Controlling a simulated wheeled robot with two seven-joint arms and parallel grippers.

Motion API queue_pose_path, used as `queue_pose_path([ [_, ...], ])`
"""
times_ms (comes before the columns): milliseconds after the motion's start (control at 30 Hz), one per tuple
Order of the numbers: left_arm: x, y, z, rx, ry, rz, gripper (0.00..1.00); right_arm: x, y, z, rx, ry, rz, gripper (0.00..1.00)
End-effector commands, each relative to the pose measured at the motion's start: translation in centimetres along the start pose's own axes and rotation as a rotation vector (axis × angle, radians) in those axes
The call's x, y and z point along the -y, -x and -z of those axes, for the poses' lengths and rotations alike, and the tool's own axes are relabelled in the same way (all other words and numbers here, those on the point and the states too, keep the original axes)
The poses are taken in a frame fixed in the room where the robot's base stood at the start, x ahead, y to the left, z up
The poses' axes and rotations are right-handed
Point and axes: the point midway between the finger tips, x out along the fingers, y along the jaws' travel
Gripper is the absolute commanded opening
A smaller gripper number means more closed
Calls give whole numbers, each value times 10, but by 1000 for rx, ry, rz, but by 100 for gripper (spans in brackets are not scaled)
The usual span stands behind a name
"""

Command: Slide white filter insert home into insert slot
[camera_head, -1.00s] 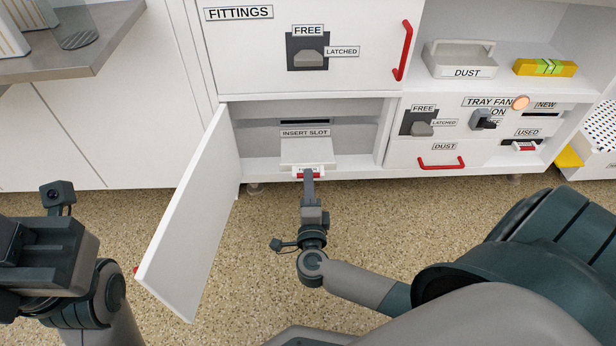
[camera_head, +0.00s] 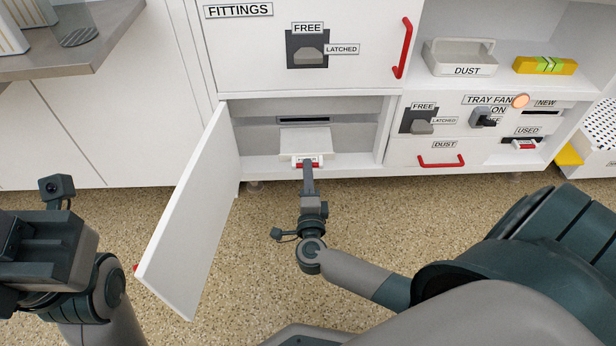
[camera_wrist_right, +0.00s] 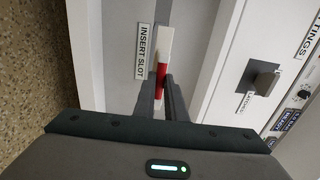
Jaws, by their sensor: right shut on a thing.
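The white filter insert (camera_head: 305,142) is a flat plate with a red-marked front end, in the open lower compartment in the head view. My right gripper (camera_head: 307,164) is shut on its red end. In the right wrist view the insert (camera_wrist_right: 166,45) shows white and red between the two fingers (camera_wrist_right: 163,95). The insert slot (camera_head: 304,120) is a dark horizontal opening in the compartment's back wall, just above the insert in the picture. The INSERT SLOT label (camera_wrist_right: 143,51) shows in the wrist view. I cannot tell whether the insert's far edge touches the slot. My left gripper's fingertips are not in view.
A white door (camera_head: 190,215) stands open at the left of the compartment. To the right are a DUST drawer with a red handle (camera_head: 441,161), a TRAY FAN switch (camera_head: 484,117) and a USED slot (camera_head: 526,144). A DUST tray (camera_head: 459,60) sits above.

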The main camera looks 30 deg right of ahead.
Motion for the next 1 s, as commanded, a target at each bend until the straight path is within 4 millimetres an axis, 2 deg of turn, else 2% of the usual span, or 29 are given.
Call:
queue_pose_path([
  [200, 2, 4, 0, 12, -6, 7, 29, 0, -17, 0, -1, -1, 1, 0],
  [400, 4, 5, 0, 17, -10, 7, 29, -1, -26, 0, 0, -1, 0, 0],
  [1000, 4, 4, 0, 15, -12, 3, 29, -2, -29, 0, 0, -1, 0, 0],
])
